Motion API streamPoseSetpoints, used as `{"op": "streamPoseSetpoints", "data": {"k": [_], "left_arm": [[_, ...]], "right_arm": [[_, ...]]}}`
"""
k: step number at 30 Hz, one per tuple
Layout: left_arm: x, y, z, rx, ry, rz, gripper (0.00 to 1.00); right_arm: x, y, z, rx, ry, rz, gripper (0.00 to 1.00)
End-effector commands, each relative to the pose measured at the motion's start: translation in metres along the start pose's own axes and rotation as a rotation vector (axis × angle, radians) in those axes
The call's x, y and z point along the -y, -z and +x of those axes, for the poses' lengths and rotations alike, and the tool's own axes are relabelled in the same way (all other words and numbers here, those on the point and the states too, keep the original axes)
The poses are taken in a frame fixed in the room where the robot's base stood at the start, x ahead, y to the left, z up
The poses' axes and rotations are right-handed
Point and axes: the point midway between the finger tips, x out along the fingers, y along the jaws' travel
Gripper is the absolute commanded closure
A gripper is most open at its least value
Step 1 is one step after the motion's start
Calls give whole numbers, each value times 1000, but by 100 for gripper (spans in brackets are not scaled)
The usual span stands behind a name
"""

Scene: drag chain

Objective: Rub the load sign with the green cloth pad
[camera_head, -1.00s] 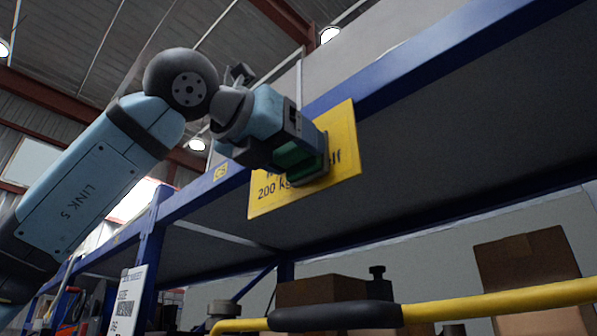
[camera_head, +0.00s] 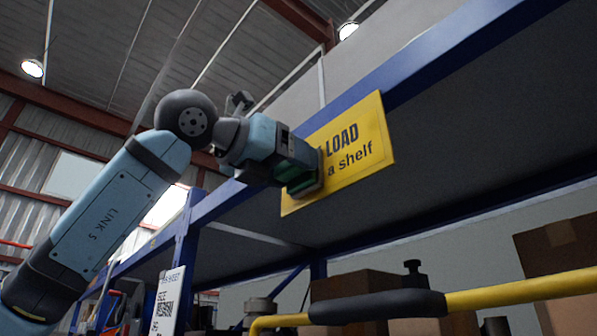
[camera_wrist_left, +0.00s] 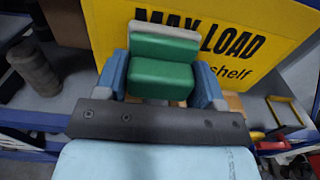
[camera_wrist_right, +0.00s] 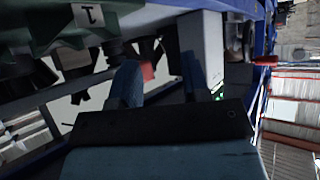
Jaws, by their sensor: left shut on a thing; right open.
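The yellow load sign (camera_head: 357,150) hangs on the blue shelf beam, with "LOAD" and "a shelf" readable. It also fills the top of the left wrist view (camera_wrist_left: 262,28), reading "MAX LOAD". My left gripper (camera_head: 300,180) is shut on the green cloth pad (camera_wrist_left: 160,72), which has a pale grey face strip. The pad is at the sign's left part and covers some of its print; it looks pressed to the sign, though exact contact is hard to tell. My right gripper (camera_wrist_right: 160,88) shows in the right wrist view, open, with its fingers apart and nothing between them.
The blue shelf beam (camera_head: 440,62) runs diagonally behind the sign. Below are a yellow rail with a black grip (camera_head: 378,305), cardboard boxes (camera_head: 560,245) and a white label sheet (camera_head: 167,300). Dark equipment (camera_wrist_right: 60,60) lies close to my right gripper.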

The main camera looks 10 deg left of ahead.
Motion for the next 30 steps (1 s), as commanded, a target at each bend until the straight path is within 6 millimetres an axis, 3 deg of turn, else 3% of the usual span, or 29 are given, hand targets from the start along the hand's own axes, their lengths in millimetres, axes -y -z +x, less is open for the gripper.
{"op": "streamPoseSetpoints", "data": {"k": [16, 30], "left_arm": [[-35, 0, 0, 0, 0, -1, 56], [-36, 1, -6, 2, 0, 1, 56]], "right_arm": [[0, 2, -1, 0, 0, 0, 57], [0, -1, 1, 0, 0, 0, 57]]}}
